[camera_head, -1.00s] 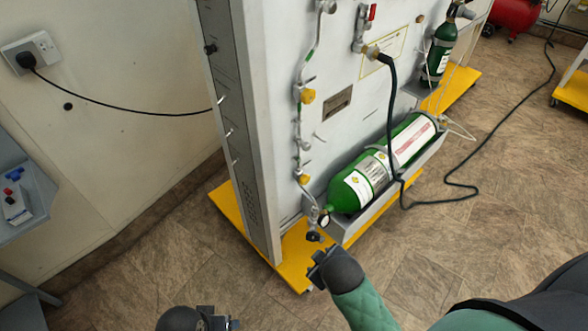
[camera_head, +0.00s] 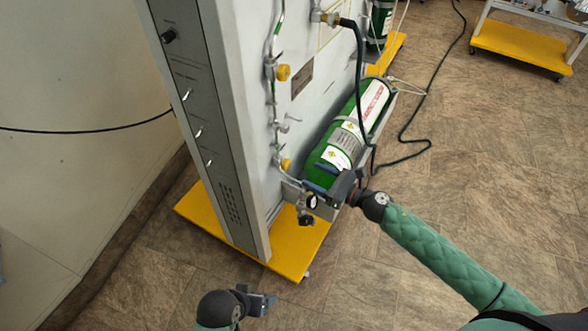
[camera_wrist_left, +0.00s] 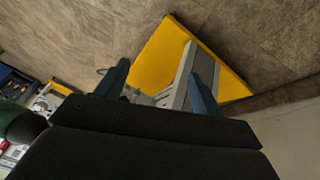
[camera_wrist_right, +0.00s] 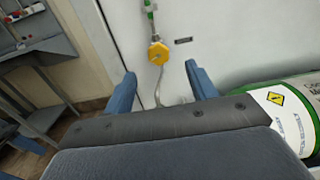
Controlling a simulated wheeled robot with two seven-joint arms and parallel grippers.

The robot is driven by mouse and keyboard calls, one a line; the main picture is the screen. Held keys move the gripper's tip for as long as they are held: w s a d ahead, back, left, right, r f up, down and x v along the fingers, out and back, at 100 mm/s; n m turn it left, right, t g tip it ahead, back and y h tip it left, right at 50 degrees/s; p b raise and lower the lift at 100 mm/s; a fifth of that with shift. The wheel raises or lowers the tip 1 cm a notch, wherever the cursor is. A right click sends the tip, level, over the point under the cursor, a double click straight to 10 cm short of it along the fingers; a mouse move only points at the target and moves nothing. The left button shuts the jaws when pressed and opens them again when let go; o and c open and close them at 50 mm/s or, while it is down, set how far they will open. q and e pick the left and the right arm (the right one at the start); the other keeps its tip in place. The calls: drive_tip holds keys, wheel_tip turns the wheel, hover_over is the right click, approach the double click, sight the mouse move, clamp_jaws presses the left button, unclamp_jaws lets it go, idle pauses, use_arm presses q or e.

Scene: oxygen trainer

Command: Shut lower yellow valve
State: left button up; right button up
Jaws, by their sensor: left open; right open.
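The lower yellow valve (camera_head: 286,164) sits on the pipe low on the white panel, just left of the green cylinder. My right gripper (camera_head: 313,179) is open and empty, a little to the right of this valve; contact cannot be told. The upper yellow valve (camera_head: 283,72) is higher on the same pipe. My left gripper (camera_head: 264,303) is open and empty over the floor, in front of the yellow base.
The green cylinder (camera_head: 342,140) lies in its cradle close to my right gripper. A gauge and black knob (camera_head: 307,219) stick out below the lower valve. A black hose (camera_head: 360,100) hangs to the floor. The yellow base (camera_head: 300,250) juts out; floor in front is clear.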

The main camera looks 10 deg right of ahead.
sight(289, 165)
drive_tip(key=shift+n+g, duration=0.3)
drive_tip(key=shift+n, duration=0.2)
drive_tip(key=p+x, duration=0.2)
drive_tip(key=x, duration=0.3)
drive_tip(key=shift+w+a, duration=0.2)
drive_tip(key=shift+a, duration=0.15)
use_arm(q)
drive_tip(key=shift+g+y, duration=0.3)
drive_tip(key=shift+y, duration=0.1)
drive_tip(key=shift+s+a+r, duration=0.2)
drive_tip(key=shift+a+r, duration=0.25)
drive_tip(key=shift+r, duration=0.25)
drive_tip(key=shift+s+a+r, duration=0.15)
drive_tip(key=shift+a+r, duration=0.3)
drive_tip(key=shift+r, duration=0.3)
drive_tip(key=shift+s+a+r, duration=0.2)
drive_tip(key=shift+a+r, duration=0.25)
drive_tip(key=shift+r, duration=0.25)
use_arm(e)
drive_tip(key=shift+x, duration=0.95)
drive_tip(key=shift+f, duration=0.15)
drive_tip(key=c, duration=1)
use_arm(q)
drive_tip(key=shift+f, duration=0.1)
